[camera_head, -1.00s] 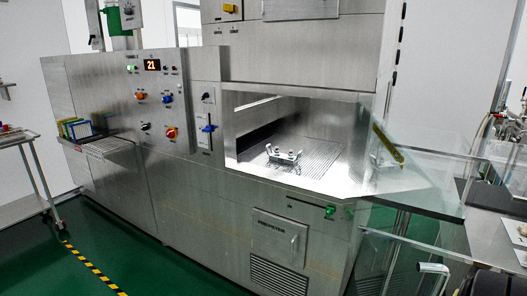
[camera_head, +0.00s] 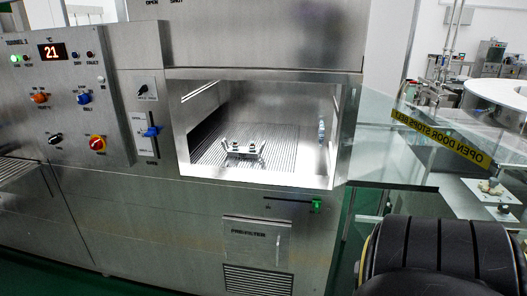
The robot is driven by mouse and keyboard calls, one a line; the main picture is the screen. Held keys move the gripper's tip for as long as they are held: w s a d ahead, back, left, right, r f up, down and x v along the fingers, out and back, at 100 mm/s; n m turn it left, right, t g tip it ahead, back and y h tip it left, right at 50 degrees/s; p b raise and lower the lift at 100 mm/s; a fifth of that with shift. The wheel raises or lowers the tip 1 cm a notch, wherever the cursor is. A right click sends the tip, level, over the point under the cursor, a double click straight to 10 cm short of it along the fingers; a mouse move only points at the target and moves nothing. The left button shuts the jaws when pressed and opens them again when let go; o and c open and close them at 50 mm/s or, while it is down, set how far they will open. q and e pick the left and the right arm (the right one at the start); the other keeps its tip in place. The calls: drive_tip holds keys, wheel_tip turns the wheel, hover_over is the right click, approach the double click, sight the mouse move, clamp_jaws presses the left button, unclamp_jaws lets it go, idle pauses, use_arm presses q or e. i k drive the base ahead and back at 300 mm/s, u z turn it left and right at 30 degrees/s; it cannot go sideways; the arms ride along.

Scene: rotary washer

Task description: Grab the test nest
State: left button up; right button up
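A small metal fixture with two upright side handles (camera_head: 242,150), which looks like the test nest, stands on the ribbed floor inside the open chamber of the steel washer (camera_head: 140,215). Small dark and light parts sit on top of it; their detail is too small to tell. Neither gripper shows. A black ribbed rounded part at the bottom right looks like a piece of my own right arm, with its gripper out of view. Nothing touches the fixture.
The glass door (camera_head: 405,150) with a yellow label stands open to the right of the chamber opening. A control panel (camera_head: 70,95) with knobs and a display reading 21 is on the left. A bench (camera_head: 485,205) with small parts is at the right.

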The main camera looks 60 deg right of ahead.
sight(244, 153)
drive_tip(key=z, duration=1.4)
